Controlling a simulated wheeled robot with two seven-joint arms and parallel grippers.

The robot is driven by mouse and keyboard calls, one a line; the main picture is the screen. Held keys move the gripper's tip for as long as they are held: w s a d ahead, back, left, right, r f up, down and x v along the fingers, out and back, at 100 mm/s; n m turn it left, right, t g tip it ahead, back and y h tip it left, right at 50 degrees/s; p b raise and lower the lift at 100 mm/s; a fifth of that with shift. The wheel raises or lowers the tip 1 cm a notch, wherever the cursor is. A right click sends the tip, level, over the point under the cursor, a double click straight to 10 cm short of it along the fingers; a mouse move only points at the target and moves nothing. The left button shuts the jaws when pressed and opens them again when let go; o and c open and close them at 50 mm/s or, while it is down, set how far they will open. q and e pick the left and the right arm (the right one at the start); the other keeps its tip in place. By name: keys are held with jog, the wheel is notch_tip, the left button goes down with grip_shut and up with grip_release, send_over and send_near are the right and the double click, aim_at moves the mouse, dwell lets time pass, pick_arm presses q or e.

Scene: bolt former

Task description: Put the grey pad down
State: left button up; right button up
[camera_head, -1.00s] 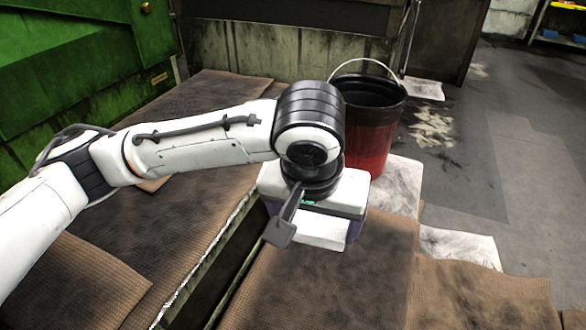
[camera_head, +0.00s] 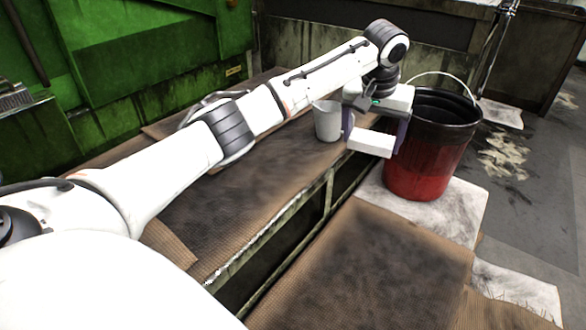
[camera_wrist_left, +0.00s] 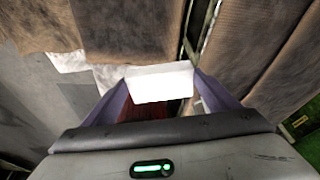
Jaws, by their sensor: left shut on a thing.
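The grey pad is a pale, almost white block (camera_head: 371,143) between the fingers of my left gripper (camera_head: 378,129). The gripper is shut on it and holds it above the floor, in front of the brown-matted ledge and beside the red bucket. In the left wrist view the pad (camera_wrist_left: 160,83) sits between the two purple fingers (camera_wrist_left: 160,95), and it hides part of what is below. My right gripper is in neither view.
A red bucket (camera_head: 425,165) with a black rim stands right of the gripper on white sheets (camera_head: 462,202). A pale mug (camera_head: 327,122) stands on the brown-matted ledge (camera_head: 235,210) left of the gripper. Brown mats (camera_head: 375,255) cover the floor in front. Green machinery (camera_head: 150,50) stands behind.

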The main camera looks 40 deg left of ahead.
pick_arm(q)
jog(key=a+f+b, duration=0.1)
jog(key=a+f, duration=0.3)
jog(key=a, duration=0.3)
jog(key=s+a+f+n+b, duration=0.1)
jog(key=a+f, duration=0.4)
jog(key=a, duration=0.3)
jog(key=s+a+f+n+b, duration=0.1)
jog(key=a+f, duration=0.3)
jog(key=a, duration=0.4)
jog(key=shift+a+f+y, duration=0.15)
jog(key=shift+f+y, duration=0.15)
jog(key=shift+f, duration=0.6)
notch_tip(320, 180, down, 3)
jog(key=shift+s+f+b, duration=0.1)
jog(key=shift+f+b, duration=0.1)
jog(key=shift+b, duration=0.7)
jog(key=shift+r, duration=0.1)
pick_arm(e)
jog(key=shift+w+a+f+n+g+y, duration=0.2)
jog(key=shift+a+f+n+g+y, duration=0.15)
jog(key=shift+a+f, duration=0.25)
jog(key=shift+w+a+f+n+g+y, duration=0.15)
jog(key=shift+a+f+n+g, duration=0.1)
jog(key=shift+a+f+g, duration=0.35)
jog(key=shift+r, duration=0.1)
